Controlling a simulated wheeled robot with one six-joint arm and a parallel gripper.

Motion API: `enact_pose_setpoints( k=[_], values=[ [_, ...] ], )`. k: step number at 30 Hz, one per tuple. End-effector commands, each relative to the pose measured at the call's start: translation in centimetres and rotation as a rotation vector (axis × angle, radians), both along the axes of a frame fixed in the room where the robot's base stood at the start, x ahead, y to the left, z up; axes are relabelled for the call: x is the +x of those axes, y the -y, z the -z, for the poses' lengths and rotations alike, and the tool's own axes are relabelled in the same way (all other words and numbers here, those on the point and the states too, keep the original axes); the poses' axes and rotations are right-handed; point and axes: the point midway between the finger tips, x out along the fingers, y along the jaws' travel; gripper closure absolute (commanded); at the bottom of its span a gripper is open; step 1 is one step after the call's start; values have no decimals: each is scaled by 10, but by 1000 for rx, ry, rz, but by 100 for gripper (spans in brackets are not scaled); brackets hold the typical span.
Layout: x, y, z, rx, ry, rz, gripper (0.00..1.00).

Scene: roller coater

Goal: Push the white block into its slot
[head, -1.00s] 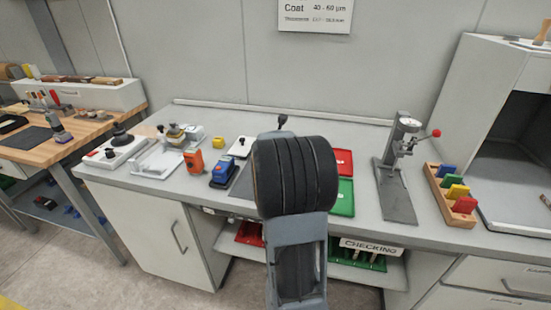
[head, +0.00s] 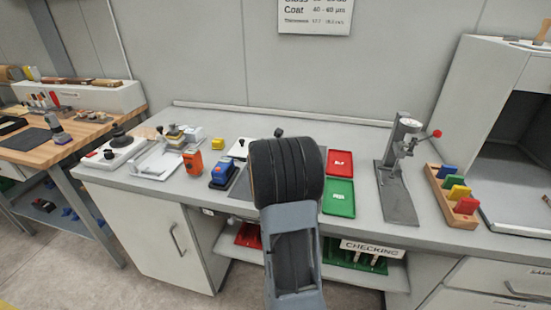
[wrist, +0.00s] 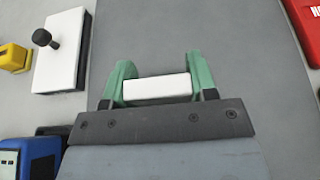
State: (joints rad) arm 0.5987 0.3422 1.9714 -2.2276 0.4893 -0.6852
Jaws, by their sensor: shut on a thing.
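The white block (wrist: 158,90) shows in the wrist view as a short white bar lying crosswise. It is between the two green fingers of my gripper (wrist: 157,78), which is shut on it. Below the block in the picture is a grey surface, and I cannot tell how far above it the block is. In the head view my dark arm hides the gripper and the block. No slot for the white block can be made out in either view.
A white plate with a black knob (wrist: 65,62), a yellow block (wrist: 14,57) and a blue device (wrist: 28,158) lie left. In the head view, red (head: 340,163) and green (head: 338,197) trays, a gauge stand (head: 398,190) and a wooden rack (head: 443,205) stand right.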

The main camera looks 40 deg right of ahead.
Motion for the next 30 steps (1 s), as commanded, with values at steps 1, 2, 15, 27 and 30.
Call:
enact_pose_setpoints(
  k=[1, 2, 15, 27, 30],
  values=[
    [0, 0, 2, 0, 0, 0, 71],
    [0, 0, 3, 0, 0, 0, 71],
    [0, 0, 2, 0, 0, 0, 22],
    [-15, -25, -14, -1, 3, -2, 22],
    [-25, -42, -23, -1, 3, -2, 22]
  ],
)
